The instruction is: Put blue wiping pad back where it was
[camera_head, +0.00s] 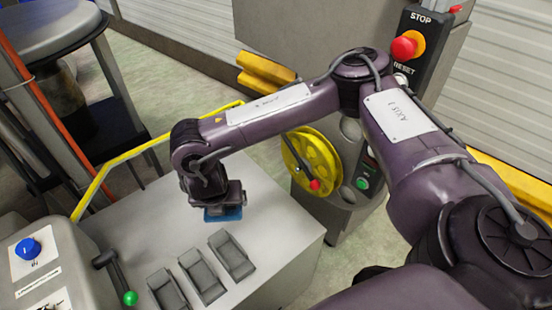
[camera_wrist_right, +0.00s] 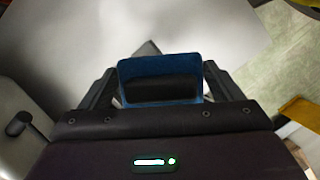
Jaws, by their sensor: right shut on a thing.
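The blue wiping pad (camera_head: 222,214) is under my right gripper (camera_head: 214,204) in the head view. In the right wrist view the pad (camera_wrist_right: 160,66) sits between the two fingers of my right gripper (camera_wrist_right: 160,90), which is shut on it. The pad is held over the grey table top (camera_head: 262,196). Whether its underside touches the surface cannot be told. Three dark grey trays or holders (camera_head: 202,276) lie in a row at the near part of the table, below the pad in the picture. My left gripper is not in view.
A lever with a green knob (camera_head: 130,298) and a panel with a blue knob (camera_head: 28,249) stand at the left. A yellow rail (camera_head: 150,146) runs along the table's far left. A yellow handwheel (camera_head: 312,158) and a red stop button (camera_head: 405,46) are on the cabinet behind.

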